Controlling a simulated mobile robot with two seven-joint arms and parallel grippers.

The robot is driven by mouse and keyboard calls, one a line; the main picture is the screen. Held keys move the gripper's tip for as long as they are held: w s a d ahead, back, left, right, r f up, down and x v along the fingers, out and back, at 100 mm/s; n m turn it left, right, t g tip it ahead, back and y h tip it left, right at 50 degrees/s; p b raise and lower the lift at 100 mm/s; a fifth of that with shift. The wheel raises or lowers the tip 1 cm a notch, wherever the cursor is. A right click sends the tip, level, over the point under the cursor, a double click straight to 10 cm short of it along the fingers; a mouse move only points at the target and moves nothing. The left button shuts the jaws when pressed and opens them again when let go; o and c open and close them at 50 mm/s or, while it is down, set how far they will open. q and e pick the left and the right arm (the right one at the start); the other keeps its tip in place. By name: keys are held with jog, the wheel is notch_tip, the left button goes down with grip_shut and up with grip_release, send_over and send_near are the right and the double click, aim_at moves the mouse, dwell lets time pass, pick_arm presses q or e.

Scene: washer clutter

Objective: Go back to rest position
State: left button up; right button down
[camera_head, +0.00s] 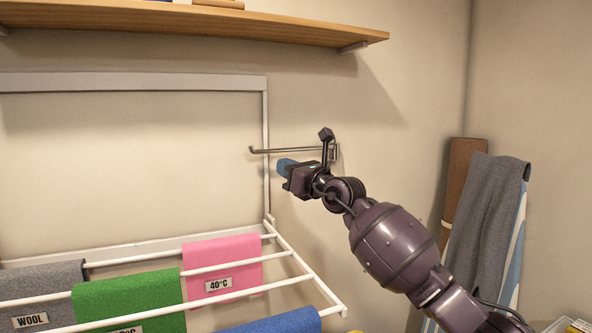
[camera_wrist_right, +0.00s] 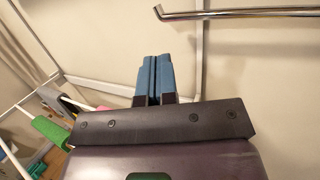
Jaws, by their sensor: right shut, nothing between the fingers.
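My right gripper (camera_head: 283,166) is in the middle of the head view, in front of the wall and just below a metal wall hook rod (camera_head: 290,149). Its blue fingers point left. In the right wrist view the two fingers (camera_wrist_right: 153,80) lie side by side, closed together with nothing between them. My right arm comes in from the lower right. My left gripper is not in view.
A white drying rack (camera_head: 310,268) with pink (camera_head: 222,251), green (camera_head: 130,298) and grey cloths stands at lower left. A wooden shelf (camera_head: 200,24) runs along the top. A grey cloth (camera_head: 485,215) hangs over a board at right.

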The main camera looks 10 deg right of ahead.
jog(key=s+d+r+m+t+y+p, duration=0.1)
jog(key=s+d+r+m+t+y, duration=0.2)
jog(key=s+m, duration=0.65)
jog(key=s+d+f+m+h, duration=0.3)
jog(key=f+m+h, duration=0.1)
jog(key=f+m, duration=0.5)
jog(key=s+d+f+m+t+h, duration=0.1)
jog(key=s+d+f+m+h, duration=0.3)
jog(key=f+m, duration=0.55)
jog(key=s+d+f+m+h, duration=0.25)
jog(key=f+m+h, duration=0.35)
jog(key=f, duration=0.5)
jog(key=s+d+f+m+g, duration=0.2)
jog(key=s+f+m, duration=0.1)
jog(key=s+f, duration=0.6)
jog(key=s+d+f+m+g+h, duration=0.1)
jog(key=s+d+f+m+g, duration=0.1)
jog(key=s+f, duration=0.8)
jog(key=s+d+f+m+g+h, duration=0.1)
jog(key=s+d+f+m+g, duration=0.2)
jog(key=s+f, duration=0.6)
jog(key=s+g, duration=0.1)
jog(key=s, duration=0.1)
jog(key=shift+s+f+m, duration=0.2)
jog(key=shift+s+m, duration=0.15)
jog(key=shift+m, duration=0.05)
jog(key=shift+d, duration=0.1)
